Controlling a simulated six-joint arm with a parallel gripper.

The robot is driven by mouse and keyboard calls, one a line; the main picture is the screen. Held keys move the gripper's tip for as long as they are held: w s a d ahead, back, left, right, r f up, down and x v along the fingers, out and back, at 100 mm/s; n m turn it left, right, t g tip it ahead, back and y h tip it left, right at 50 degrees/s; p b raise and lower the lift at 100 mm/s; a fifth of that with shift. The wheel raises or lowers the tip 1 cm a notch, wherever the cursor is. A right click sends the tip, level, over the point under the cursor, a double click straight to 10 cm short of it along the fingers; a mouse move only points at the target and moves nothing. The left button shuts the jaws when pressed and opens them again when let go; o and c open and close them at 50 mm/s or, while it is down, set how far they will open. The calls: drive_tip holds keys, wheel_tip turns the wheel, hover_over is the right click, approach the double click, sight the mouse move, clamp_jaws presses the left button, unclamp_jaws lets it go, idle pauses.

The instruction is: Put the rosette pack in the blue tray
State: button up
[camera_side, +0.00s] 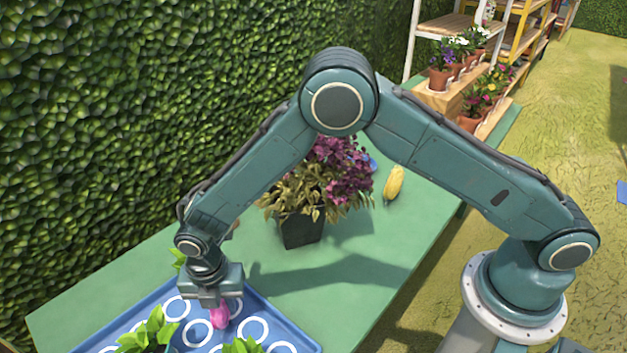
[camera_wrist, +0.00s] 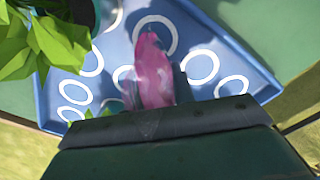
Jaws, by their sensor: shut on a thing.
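The rosette pack (camera_side: 219,315) is a pink bundle held at the tip of my gripper (camera_side: 213,299) in the side view. My gripper is shut on it, over the blue tray (camera_side: 281,327). In the wrist view the pink pack (camera_wrist: 153,72) sticks out past the gripper's dark edge, with the blue tray (camera_wrist: 208,38) and its white rings behind it. I cannot tell whether the pack touches the tray. The fingertips are mostly hidden.
Leafy green plants (camera_side: 150,332) stand in the tray near the gripper. A dark pot with a purple-leaved plant (camera_side: 303,228) and a yellow corn-like thing (camera_side: 394,183) stand on the green table (camera_side: 345,290). A hedge (camera_side: 130,120) runs along the left.

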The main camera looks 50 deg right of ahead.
drive_tip(key=shift+f, duration=0.15)
drive_tip(key=o, duration=1)
wheel_tip(320, 180, up, 12)
drive_tip(key=shift+r, duration=0.25)
idle(0.3)
